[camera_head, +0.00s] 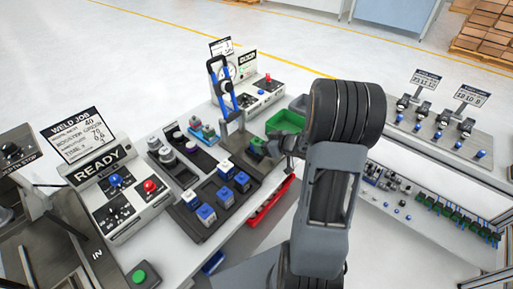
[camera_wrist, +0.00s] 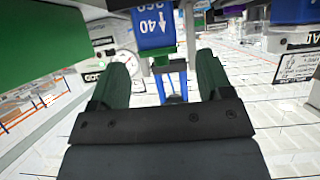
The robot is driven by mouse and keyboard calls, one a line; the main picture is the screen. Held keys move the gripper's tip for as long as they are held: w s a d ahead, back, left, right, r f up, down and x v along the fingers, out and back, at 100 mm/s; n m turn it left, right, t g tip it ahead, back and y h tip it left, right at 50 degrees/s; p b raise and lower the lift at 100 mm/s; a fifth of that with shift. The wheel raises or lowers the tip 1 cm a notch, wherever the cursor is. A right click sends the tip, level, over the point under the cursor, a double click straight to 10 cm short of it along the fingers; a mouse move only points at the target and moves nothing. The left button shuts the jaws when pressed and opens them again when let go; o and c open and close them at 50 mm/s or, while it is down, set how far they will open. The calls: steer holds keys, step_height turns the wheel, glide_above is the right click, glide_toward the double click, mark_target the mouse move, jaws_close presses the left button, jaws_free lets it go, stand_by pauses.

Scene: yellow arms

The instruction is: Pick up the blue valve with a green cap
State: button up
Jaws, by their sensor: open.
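Several blue valves, one of them a blue valve (camera_head: 225,197), stand in dark trays on the bench in the head view. The caps I can make out there look white or blue; I cannot tell which valve has a green cap.
A blue-handled press (camera_head: 224,88) rises at the back of the bench. A control box (camera_head: 118,190) with buttons is at left, and a red tray (camera_head: 269,201) sits below the bench edge. A large green surface (camera_wrist: 50,42) fills the wrist view's upper left.

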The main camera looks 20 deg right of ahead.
mark_target(259, 141)
steer(key=x, duration=0.5)
steer(key=shift+d+r, duration=0.1)
steer(key=c, duration=1)
